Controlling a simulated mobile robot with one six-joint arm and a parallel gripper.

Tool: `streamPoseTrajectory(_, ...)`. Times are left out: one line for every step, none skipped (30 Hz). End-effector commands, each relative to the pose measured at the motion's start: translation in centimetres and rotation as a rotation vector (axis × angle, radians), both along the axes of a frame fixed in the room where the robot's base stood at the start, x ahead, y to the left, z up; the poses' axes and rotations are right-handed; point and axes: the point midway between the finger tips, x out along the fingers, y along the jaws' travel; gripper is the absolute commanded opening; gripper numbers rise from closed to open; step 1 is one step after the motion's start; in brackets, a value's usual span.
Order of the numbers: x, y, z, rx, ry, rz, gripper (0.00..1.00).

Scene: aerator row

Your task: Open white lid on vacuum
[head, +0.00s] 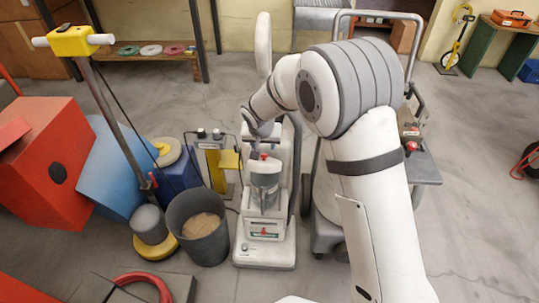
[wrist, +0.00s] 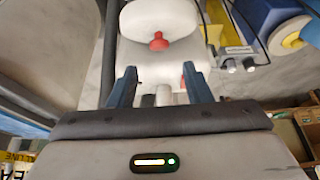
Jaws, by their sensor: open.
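The vacuum (head: 264,250) is an upright white and grey machine in the middle of the head view. A clear grey canister (head: 265,182) sits in its front, with a small red piece (head: 264,156) at the top. In the wrist view a red knob (wrist: 158,43) stands out from a rounded white part (wrist: 150,18); I cannot tell whether this part is the lid. My gripper (wrist: 160,72) is open, its two dark blue fingers apart at the white body. In the head view it is at the vacuum's upper part, partly hidden by my wrist. Contact cannot be told.
A dark grey bin (head: 198,238) stands close left of the vacuum. A yellow-and-grey floor machine (head: 150,232) and an orange-red box (head: 50,150) are further left. A wheeled cart (head: 425,165) stands right behind my arm. Open floor lies at the right.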

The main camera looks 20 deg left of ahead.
Motion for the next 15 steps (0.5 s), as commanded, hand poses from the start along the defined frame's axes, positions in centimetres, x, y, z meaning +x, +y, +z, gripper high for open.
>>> streamPoseTrajectory(0.3,0.0,-0.8,-0.002,0.002,-0.001,0.45)
streamPoseTrajectory(0.4,0.0,-1.3,-0.003,0.001,0.000,0.45)
streamPoseTrajectory(0.7,0.1,-1.9,-0.002,0.003,0.001,0.45)
streamPoseTrajectory(0.9,0.1,-2.4,-0.003,0.002,0.000,0.45)
streamPoseTrajectory(1.0,0.1,-2.9,-0.003,0.002,0.000,0.45)
streamPoseTrajectory(1.3,0.2,-3.5,-0.003,0.003,0.000,0.45)
streamPoseTrajectory(1.5,0.2,-3.9,-0.002,0.004,0.001,0.45)
streamPoseTrajectory(1.6,0.3,-4.3,-0.002,0.003,0.000,0.45)
streamPoseTrajectory(1.8,0.4,-4.8,-0.002,0.003,0.001,0.45)
streamPoseTrajectory(1.9,0.4,-5.1,-0.002,0.003,0.001,0.45)
streamPoseTrajectory(2.1,0.4,-5.4,-0.001,0.002,0.001,0.45)
streamPoseTrajectory(2.2,0.5,-5.7,-0.001,0.002,0.001,0.45)
streamPoseTrajectory(2.3,0.5,-5.9,-0.001,0.002,0.001,0.45)
streamPoseTrajectory(2.4,0.5,-6.0,-0.001,0.002,0.001,0.45)
streamPoseTrajectory(2.4,0.5,-6.2,-0.001,0.002,0.001,0.45)
